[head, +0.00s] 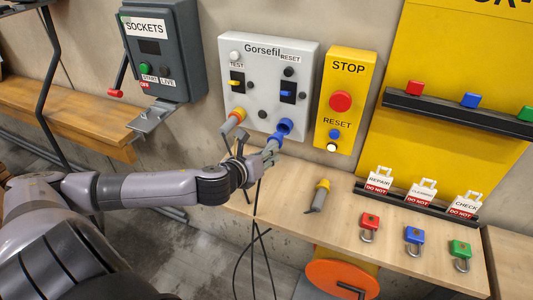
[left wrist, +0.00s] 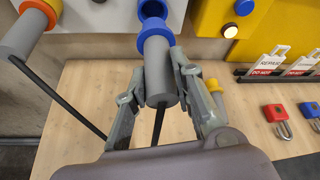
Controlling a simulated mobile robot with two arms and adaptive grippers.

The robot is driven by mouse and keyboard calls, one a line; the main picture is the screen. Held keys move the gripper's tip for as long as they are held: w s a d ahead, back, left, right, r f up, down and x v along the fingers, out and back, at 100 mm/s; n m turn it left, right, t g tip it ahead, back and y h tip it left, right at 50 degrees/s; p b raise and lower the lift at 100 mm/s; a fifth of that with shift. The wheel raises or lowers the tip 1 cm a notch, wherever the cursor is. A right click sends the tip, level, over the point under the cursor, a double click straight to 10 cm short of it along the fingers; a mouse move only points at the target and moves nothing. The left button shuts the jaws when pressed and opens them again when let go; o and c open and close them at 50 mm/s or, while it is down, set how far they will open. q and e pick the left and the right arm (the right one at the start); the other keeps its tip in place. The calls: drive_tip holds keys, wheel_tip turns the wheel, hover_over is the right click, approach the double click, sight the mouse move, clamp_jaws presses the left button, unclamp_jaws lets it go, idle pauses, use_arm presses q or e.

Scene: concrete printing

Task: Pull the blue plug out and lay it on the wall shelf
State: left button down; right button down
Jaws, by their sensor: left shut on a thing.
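The blue plug (head: 270,148) has a grey body and a blue collar; it also shows in the left wrist view (left wrist: 159,72). My left gripper (head: 262,157) is shut on its grey body, one finger on each side, as the left wrist view (left wrist: 157,90) shows. The blue socket (head: 285,126) is on the lower right of the grey panel, right in front of the plug. Its dark mouth shows beyond the collar; I cannot tell whether the tip is still inside. The wooden wall shelf (head: 345,225) runs below the panel. My right gripper is not in view.
A yellow plug (head: 319,196) lies on the shelf, with red, blue and green padlocks (head: 414,236) to its right. An orange-collared plug (head: 233,120) sits left of the blue one. A yellow stop box (head: 345,75) is at the right. Dark cables hang below my gripper.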

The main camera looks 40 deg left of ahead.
use_arm(q)
drive_tip(key=shift+s+d+p, duration=0.25)
drive_tip(key=shift+s, duration=0.7)
drive_tip(key=shift+s+d+p, duration=0.2)
drive_tip(key=shift+s, duration=0.8)
drive_tip(key=shift+s+d+p, duration=0.25)
drive_tip(key=shift+s, duration=0.7)
drive_tip(key=shift+s+a+p, duration=0.15)
drive_tip(key=shift+a+p, duration=0.25)
drive_tip(key=shift+a, duration=0.35)
drive_tip(key=shift+f, duration=0.1)
drive_tip(key=shift+f+b, duration=3.3)
drive_tip(key=shift+f, duration=1.65)
